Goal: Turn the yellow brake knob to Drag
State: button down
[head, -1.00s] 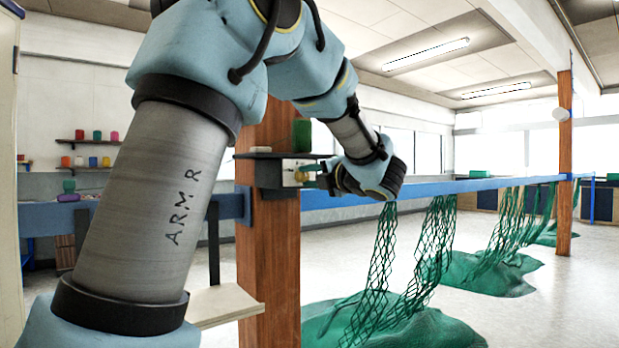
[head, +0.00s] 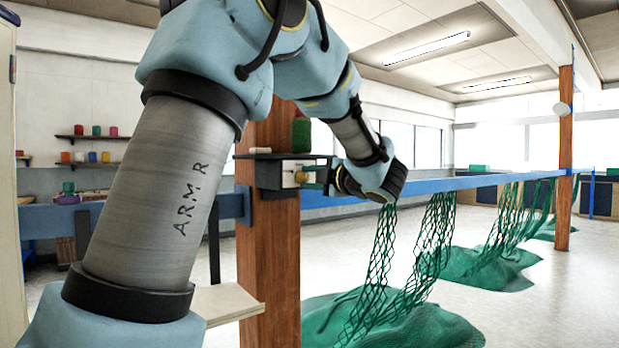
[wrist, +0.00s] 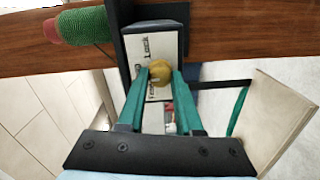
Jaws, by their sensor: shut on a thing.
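The yellow brake knob (wrist: 161,74) sits on a white label plate (wrist: 142,46) on the front of a dark box. The word Lock shows on the plate; the other lettering is partly covered and I cannot read it. My gripper (wrist: 161,84) has its green fingers closed on the knob, one on each side, in the wrist view. In the head view the box (head: 284,172) is fixed to the wooden post, and my gripper (head: 312,178) reaches it from the right. The knob's pointer direction cannot be made out.
A green twine spool (head: 301,135) stands on top of the box. A blue rail (head: 460,182) runs right from the wooden post (head: 268,240), with green nets (head: 400,320) hanging below. A pale shelf board (head: 228,302) juts out at the post's lower left.

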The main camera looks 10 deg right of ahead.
jog(key=c, duration=0.6)
grip_release()
jog(key=b+v, duration=0.3)
jog(key=v, duration=0.8)
jog(key=shift+w+f, duration=0.1)
